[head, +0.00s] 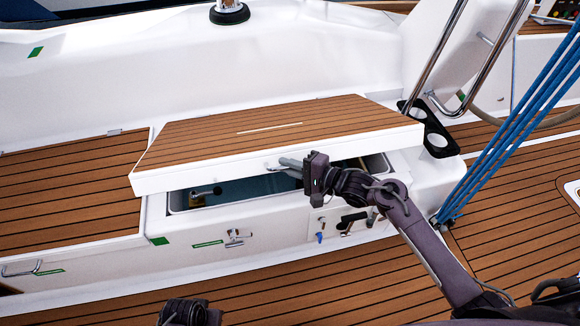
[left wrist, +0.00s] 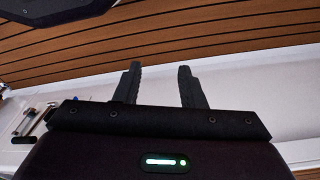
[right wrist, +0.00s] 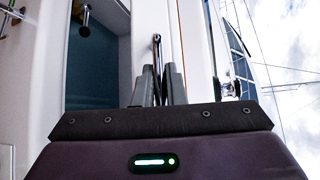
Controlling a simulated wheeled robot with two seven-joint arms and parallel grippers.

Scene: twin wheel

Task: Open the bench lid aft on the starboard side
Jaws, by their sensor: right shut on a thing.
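The bench lid (head: 270,132), teak-topped with a white edge, is partly raised at its front. Below it shows the open locker (head: 240,189) with a blue-grey inside. My right gripper (head: 300,166) is shut on the metal handle (head: 285,162) at the lid's front edge. In the right wrist view the handle (right wrist: 157,50) lies between the close-set fingers (right wrist: 160,82). My left gripper (left wrist: 160,85) is open and empty above the deck in the left wrist view. Part of my left arm shows at the bottom of the head view.
A fixed teak bench (head: 65,185) adjoins on the left. Latches and small levers (head: 348,222) sit on the white front panel. Blue ropes (head: 510,130) run up at the right, near a black cup holder (head: 432,130) and steel rails (head: 435,55). Teak deck (head: 300,285) lies in front.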

